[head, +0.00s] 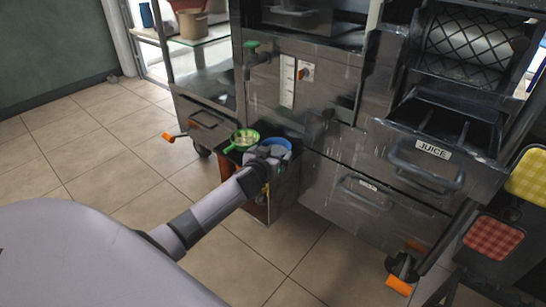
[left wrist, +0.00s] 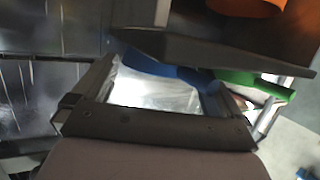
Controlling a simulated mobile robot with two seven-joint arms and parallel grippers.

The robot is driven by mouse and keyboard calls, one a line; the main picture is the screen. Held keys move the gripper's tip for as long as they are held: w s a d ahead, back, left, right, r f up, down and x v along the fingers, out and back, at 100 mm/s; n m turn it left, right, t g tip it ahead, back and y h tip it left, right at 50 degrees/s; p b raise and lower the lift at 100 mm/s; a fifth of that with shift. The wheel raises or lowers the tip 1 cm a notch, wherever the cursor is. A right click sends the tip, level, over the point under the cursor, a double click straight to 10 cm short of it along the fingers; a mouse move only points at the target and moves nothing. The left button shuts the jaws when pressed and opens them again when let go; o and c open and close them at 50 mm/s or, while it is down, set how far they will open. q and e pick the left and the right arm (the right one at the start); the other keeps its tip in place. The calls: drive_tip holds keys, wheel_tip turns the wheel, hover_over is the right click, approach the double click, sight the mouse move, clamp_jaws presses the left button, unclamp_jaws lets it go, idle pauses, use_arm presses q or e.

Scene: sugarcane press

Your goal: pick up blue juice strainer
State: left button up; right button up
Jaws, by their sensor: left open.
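The gripper is open, at the near left side of the strainer in the head view. In the left wrist view, a blue part of the strainer (left wrist: 172,74) shows just beyond the open jaws. I cannot tell whether they touch it. A green strainer (head: 243,141) lies to the left of the blue one; it also shows in the left wrist view (left wrist: 240,80). My right gripper is not in view.
The box stand (head: 286,192) stands against the steel press (head: 345,140). A juice drawer (head: 432,150) and an orange pedal (head: 399,286) are to the right. The tiled floor (head: 95,150) at left is clear.

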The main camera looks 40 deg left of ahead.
use_arm(q)
drive_tip(key=shift+w+a+f, duration=0.1)
drive_tip(key=shift+w, duration=0.25)
drive_tip(key=c, duration=0.7)
drive_tip(key=shift+o, duration=0.2)
